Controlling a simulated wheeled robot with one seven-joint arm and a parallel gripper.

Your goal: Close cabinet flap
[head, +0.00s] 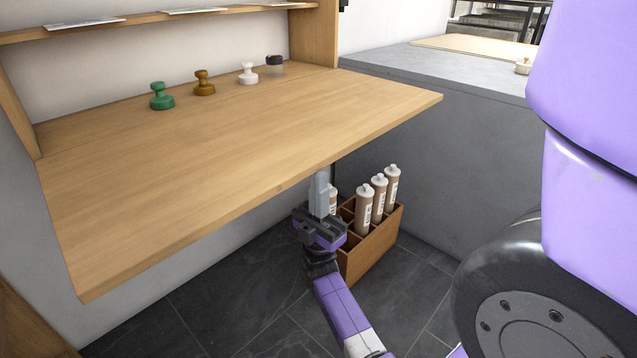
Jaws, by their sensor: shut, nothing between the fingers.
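The cabinet flap (230,170) is a wide light-wood board. It is folded down and level, reaching out from the wall cabinet (315,35). My gripper (320,176) is shut and empty, pointing up below the flap's front edge, right of its middle. Its fingertips are close to the underside or front edge; I cannot tell whether they touch it.
Green (161,97), brown (204,84) and white (248,74) stamps and a dark-lidded jar (275,66) stand at the back. A wooden crate (372,250) of tubes sits on the floor behind my gripper. A grey counter (440,75) stands right.

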